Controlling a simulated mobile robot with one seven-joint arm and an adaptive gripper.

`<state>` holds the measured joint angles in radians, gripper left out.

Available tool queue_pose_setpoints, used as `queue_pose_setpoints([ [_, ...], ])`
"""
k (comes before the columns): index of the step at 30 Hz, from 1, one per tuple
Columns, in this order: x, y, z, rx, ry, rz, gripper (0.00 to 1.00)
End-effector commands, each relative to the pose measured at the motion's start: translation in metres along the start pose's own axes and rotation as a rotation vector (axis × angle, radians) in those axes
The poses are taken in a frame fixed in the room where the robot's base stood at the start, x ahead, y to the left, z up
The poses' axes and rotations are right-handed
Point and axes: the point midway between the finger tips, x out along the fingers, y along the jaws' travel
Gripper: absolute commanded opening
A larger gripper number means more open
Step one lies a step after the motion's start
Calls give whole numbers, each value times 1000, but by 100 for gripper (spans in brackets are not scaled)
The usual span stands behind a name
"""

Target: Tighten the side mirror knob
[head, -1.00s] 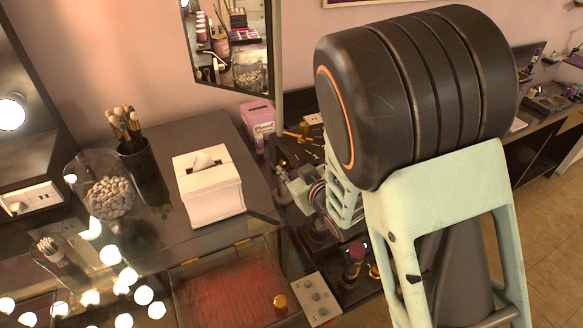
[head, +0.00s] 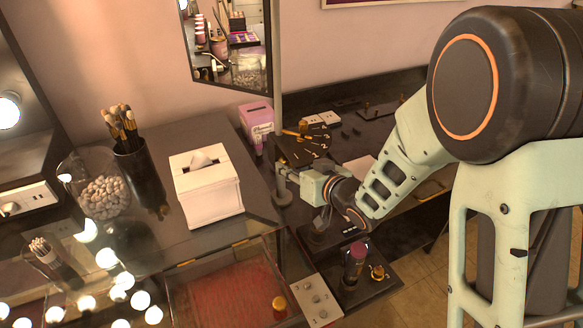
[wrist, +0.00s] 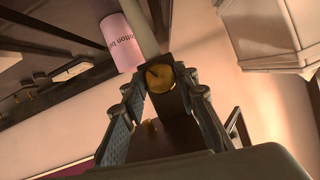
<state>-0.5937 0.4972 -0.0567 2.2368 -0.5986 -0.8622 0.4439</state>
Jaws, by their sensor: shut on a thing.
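The side mirror (head: 228,45) hangs at the top centre of the head view, beside an upright pole (head: 276,85). My gripper (head: 283,186) is at the lower part of this pole, to the right of the white tissue box. In the wrist view a round gold knob (wrist: 164,79) sits on a dark block on the pole (wrist: 140,28). My gripper's fingertips (wrist: 163,84) are on both sides of the knob and shut on it. In the head view the gripper hides the knob.
The tissue box (head: 206,187) stands on the glass-edged counter, left of my gripper. A pink container (head: 257,123) stands behind it. A dark-red-topped bottle (head: 355,264) and a small gold item (head: 377,272) stand below my wrist. A brush cup (head: 139,172) is farther left.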

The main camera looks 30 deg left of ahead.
Motion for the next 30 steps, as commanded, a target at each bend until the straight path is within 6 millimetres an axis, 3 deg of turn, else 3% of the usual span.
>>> queue_pose_setpoints([
  [7, 0, 0, 0, 1, 0, 0, 3],
  [8, 0, 0, 0, 1, 0, 0, 31],
  [12, 0, 0, 0, 0, 0, 0, 45],
  [23, -5, 0, -1, 0, 1, 2, 45],
  [30, -44, 1, -2, 1, 3, 3, 45],
])
